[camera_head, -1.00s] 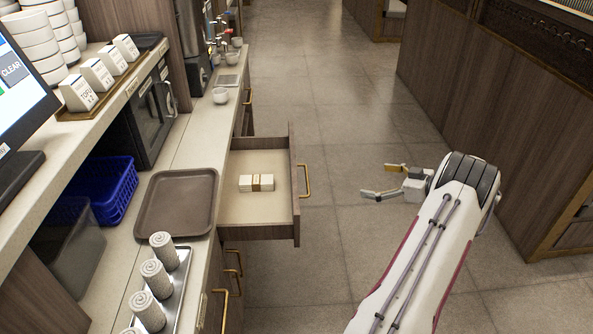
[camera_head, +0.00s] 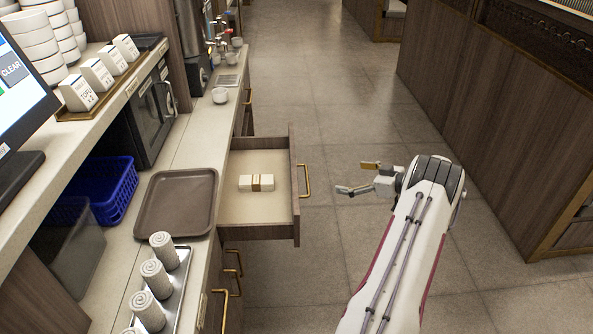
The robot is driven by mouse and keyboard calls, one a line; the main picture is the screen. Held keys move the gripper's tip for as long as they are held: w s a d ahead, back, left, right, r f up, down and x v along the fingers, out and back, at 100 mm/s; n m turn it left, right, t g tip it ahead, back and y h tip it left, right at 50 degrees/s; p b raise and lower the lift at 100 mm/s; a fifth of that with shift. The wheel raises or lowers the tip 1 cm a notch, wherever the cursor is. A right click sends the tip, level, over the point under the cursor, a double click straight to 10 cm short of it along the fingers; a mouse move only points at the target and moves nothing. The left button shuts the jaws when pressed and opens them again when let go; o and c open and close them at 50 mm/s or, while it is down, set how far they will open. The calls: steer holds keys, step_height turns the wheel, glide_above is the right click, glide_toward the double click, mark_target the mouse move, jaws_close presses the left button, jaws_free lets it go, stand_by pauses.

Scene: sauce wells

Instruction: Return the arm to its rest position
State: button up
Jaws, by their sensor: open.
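My gripper (camera_head: 356,176) is open and empty. It hangs over the aisle floor to the right of the open drawer, with its two fingers pointing left. A gap shows between the fingertips and the drawer's brass handle (camera_head: 305,181). My arm reaches up from the bottom of the picture to the gripper. The open drawer (camera_head: 262,218) holds a white bundle with a brown band (camera_head: 257,183).
A wooden partition (camera_head: 480,110) stands at right. The aisle floor (camera_head: 340,90) between is clear.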

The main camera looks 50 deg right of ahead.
steer(key=shift+w+f, duration=0.15)
steer(key=shift+w, duration=0.25)
steer(key=shift+s, duration=0.15)
stand_by(0.9)
steer(key=v, duration=0.9)
steer(key=shift+s, duration=0.35)
stand_by(0.4)
